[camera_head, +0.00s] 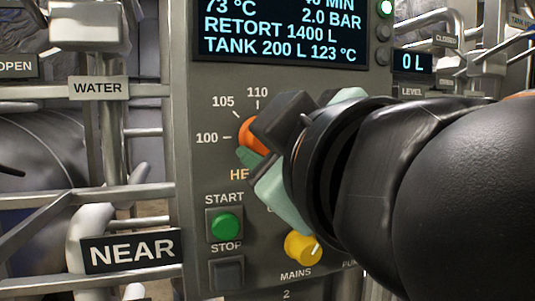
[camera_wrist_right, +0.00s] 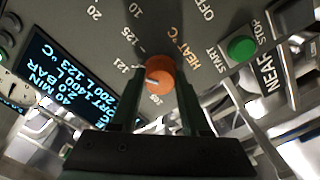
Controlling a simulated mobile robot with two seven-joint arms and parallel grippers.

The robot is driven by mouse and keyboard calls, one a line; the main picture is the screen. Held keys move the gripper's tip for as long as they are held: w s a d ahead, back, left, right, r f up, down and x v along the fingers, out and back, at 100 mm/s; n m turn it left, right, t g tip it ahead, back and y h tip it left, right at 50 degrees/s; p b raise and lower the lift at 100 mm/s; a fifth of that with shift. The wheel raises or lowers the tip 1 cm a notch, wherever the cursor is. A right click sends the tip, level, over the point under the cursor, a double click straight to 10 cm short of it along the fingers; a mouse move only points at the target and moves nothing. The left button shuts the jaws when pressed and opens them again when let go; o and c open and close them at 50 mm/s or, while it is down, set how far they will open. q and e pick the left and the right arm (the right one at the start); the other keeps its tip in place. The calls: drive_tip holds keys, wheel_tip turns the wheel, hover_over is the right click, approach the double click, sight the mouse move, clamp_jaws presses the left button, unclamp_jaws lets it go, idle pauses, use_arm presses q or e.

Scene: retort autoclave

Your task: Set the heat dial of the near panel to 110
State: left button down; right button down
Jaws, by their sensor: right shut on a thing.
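The near panel (camera_head: 188,165) carries an orange heat dial (camera_head: 246,134) with a white mark. The 100 and 110 labels also show around the dial. In the right wrist view the dial (camera_wrist_right: 160,72) sits between the two fingers of my right gripper (camera_wrist_right: 161,78), which is shut on it. In the head view my right gripper (camera_head: 258,146) and arm hide the dial's right side and part of the HEAT label. My left gripper is not in view.
Below the dial are a green START button (camera_head: 225,225), a STOP button (camera_head: 228,272) and a yellow MAINS knob (camera_head: 302,247), close under my right gripper. A display (camera_head: 282,32) is above. Pipes and a NEAR sign (camera_head: 131,251) stand to the left.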

drive_tip(key=shift+n+b, duration=0.45)
drive_tip(key=shift+n, duration=5.35)
drive_tip(key=shift+c, duration=1.9)
unclamp_jaws()
drive_tip(key=shift+f, duration=0.1)
